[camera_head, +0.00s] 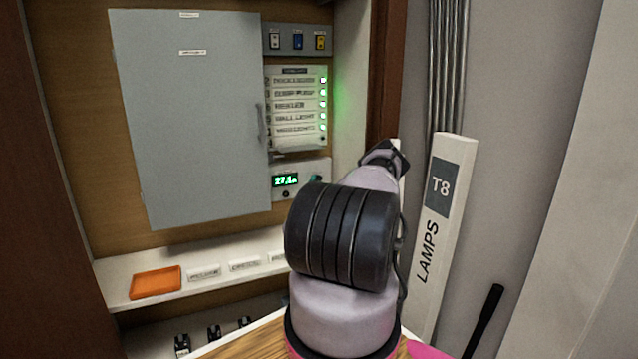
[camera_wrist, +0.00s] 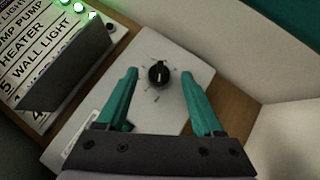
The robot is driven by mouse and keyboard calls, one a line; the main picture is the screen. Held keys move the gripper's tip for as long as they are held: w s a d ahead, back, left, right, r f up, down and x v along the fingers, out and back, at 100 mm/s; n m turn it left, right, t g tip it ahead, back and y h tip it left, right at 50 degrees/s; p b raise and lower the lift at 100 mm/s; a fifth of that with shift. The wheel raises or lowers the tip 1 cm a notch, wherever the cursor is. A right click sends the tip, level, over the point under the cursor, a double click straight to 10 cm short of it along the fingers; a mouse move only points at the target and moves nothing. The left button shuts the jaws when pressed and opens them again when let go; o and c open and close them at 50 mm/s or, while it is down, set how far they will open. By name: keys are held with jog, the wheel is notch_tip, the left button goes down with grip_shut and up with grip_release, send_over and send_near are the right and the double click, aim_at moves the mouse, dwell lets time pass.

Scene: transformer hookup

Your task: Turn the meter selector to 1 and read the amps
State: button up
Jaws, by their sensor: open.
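The meter selector (camera_wrist: 159,73) is a small black knob with a pale pointer mark, on a light plate with tick marks around it. In the wrist view my gripper (camera_wrist: 160,78) is open, with one teal finger on each side of the knob and gaps to both. I cannot tell whether the fingertips are level with it. The tick numbers are too small to read. In the head view the meter (camera_head: 285,181) has a green lit display that looks like 27.1 A, its last digits blurred. My arm partly hides the meter, the selector and the gripper.
A labelled breaker panel (camera_head: 297,106) with several green lamps is above the meter. A large grey cabinet door (camera_head: 190,118) stands to its left. A shelf (camera_head: 116,281) below holds an orange tray (camera_head: 155,283) and labels. A tall LAMPS T8 box (camera_head: 444,225) leans at the right.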

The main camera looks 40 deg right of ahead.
aim_at(319, 180)
jog(key=shift+x, duration=1.65)
jog(key=shift+c, duration=0.2)
grip_shut()
jog(key=shift+a+m+g, duration=0.1)
jog(key=shift+m+g, duration=0.2)
jog(key=shift+m, duration=0.1)
jog(key=m+g+y, duration=0.1)
jog(key=m+g, duration=0.1)
jog(key=shift+m, duration=0.4)
jog(key=shift+m+g+y, duration=0.7)
jog(key=shift+m+y, duration=0.7)
